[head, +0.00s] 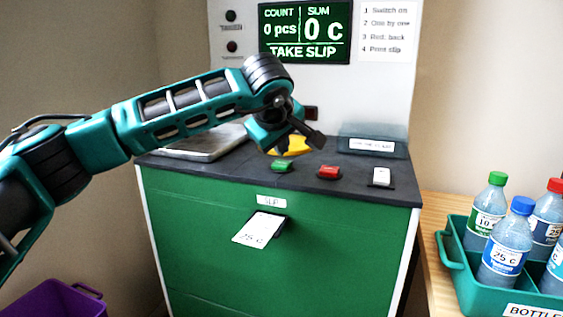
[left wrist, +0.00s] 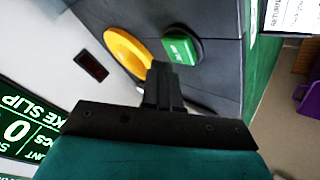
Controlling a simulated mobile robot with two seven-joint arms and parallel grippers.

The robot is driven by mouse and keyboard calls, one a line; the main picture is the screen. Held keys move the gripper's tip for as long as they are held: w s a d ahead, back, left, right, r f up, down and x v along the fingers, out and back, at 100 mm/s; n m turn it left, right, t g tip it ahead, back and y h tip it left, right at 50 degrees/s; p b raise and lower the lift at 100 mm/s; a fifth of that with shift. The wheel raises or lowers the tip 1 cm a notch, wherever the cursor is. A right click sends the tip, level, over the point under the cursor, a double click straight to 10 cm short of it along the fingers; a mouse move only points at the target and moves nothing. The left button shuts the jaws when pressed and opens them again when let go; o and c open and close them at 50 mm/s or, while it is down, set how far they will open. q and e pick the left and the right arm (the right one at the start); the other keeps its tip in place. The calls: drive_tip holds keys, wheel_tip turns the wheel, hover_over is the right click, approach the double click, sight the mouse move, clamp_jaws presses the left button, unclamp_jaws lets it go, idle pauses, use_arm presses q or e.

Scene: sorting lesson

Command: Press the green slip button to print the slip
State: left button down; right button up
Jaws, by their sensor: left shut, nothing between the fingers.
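The green slip button (head: 282,166) sits on the dark counter top of the machine, near its front edge. It also shows in the left wrist view (left wrist: 182,46), just beyond my fingertips. My left gripper (head: 316,139) is shut and empty. It is above the counter, behind and above the button, and appears apart from it. A white slip (head: 259,229) marked "25 c" sticks out of the slip slot on the green front. The display (head: 305,32) reads "0 pcs", "0 c" and "TAKE SLIP". My right gripper is not in view.
A yellow ring (head: 293,146) lies behind the green button. A red button (head: 328,172) and a white switch (head: 381,177) are to its right. A metal tray (head: 205,145) is at the counter's left. A teal crate (head: 452,262) of bottles stands at right, a purple bin (head: 50,300) at lower left.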

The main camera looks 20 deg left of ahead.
sight(280, 164)
use_arm(q)
drive_tip(key=shift+r+p, duration=2)
drive_tip(key=shift+r, duration=0.6)
drive_tip(key=shift+f, duration=0.1)
